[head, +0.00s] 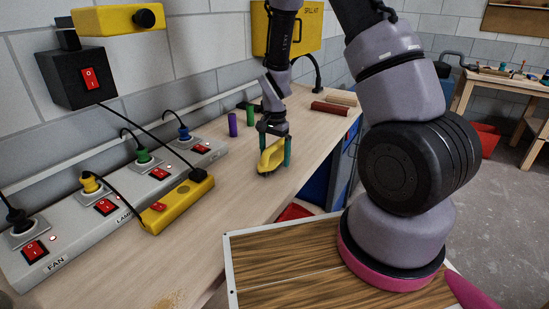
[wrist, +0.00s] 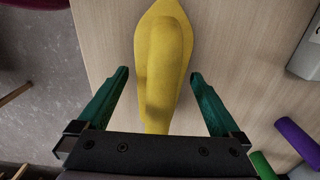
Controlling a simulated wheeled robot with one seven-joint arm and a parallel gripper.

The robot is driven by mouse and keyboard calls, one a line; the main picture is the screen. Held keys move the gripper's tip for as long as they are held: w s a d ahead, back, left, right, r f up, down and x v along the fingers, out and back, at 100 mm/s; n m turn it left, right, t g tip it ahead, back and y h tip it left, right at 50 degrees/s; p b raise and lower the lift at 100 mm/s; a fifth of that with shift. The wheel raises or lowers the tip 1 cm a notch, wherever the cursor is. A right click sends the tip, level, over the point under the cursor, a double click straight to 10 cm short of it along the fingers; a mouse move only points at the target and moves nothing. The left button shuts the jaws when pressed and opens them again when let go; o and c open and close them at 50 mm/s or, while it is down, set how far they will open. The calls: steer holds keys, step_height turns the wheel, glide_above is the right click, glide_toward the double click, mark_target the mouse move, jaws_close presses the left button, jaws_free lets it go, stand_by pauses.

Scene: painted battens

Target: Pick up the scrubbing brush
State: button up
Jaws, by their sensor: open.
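The scrubbing brush (head: 271,156) has a yellow body with a raised handle and dark bristles below. It stands on the light wooden bench, and its yellow top also shows in the wrist view (wrist: 163,60). My gripper (head: 275,152) has green fingers and is over the brush, one finger on each side. In the wrist view my gripper (wrist: 160,88) is open, with a gap between each finger and the yellow body. The near end of the brush is hidden behind the gripper's black palm.
A grey power strip (head: 75,236) with plugs and a yellow switch box (head: 178,205) lie to the left. Red and tan battens (head: 329,108) lie farther back. Bare bench (head: 232,189) is in front.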

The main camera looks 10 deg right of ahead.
steer(key=c, duration=1.4)
step_height(320, 180, up, 10)
steer(key=shift+r, duration=0.1)
steer(key=shift+c, duration=0.2)
steer(key=o, duration=0.8)
steer(key=shift+c, duration=0.2)
steer(key=c, duration=0.5)
